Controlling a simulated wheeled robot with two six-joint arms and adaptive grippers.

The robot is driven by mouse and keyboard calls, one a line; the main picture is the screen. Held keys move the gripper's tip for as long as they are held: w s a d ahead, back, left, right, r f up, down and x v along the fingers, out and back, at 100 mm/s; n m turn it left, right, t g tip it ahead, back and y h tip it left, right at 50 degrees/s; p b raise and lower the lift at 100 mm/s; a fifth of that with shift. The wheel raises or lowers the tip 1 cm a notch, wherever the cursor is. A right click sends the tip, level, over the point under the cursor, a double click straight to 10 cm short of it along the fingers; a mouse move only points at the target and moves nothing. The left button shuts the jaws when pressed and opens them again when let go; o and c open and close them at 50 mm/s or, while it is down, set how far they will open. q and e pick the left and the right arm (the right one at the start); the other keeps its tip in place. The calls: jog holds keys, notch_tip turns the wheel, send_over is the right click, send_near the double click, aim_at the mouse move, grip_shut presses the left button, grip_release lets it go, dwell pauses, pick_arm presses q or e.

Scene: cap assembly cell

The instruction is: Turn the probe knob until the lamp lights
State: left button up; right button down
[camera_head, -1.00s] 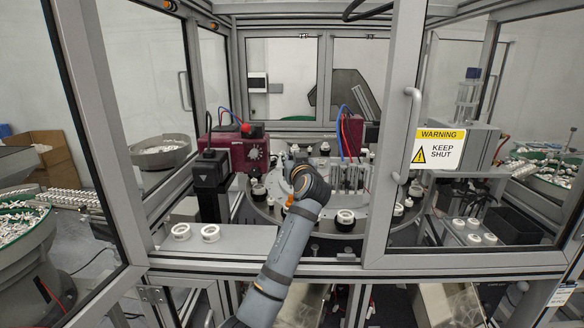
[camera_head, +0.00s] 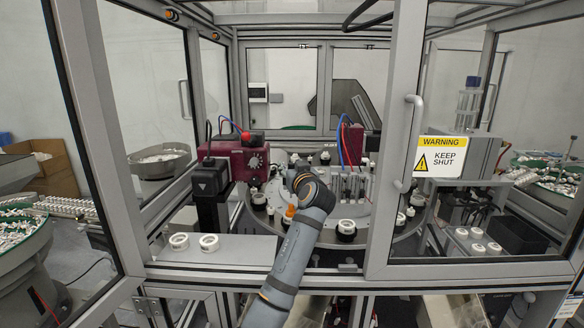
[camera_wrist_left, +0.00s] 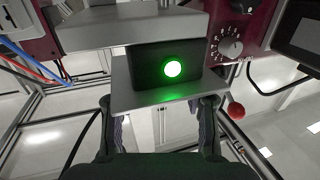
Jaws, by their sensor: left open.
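The probe unit (camera_head: 238,160) is a maroon box on the left inside the cell, with a round dial knob (camera_head: 254,162) on its front. In the left wrist view the knob (camera_wrist_left: 230,47) shows at the upper right with white marks around it. The lamp (camera_wrist_left: 172,69) glows bright green in a black housing. My left gripper (camera_wrist_left: 160,108) is open, its two fingers apart with nothing between them; the lamp housing shows beyond them. The fingers appear clear of the knob. In the head view my own arm hides the fingers. My right gripper is in neither view.
A round table with white rings surrounds my arm. A second maroon unit (camera_head: 353,140) with cables stands right of it. A door with a warning sign (camera_head: 440,156) and the frame posts bound the opening. A red ball (camera_wrist_left: 237,111) shows beside a finger.

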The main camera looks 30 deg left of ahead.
pick_arm(q)
jog(key=v, duration=1.2)
dwell(0.4)
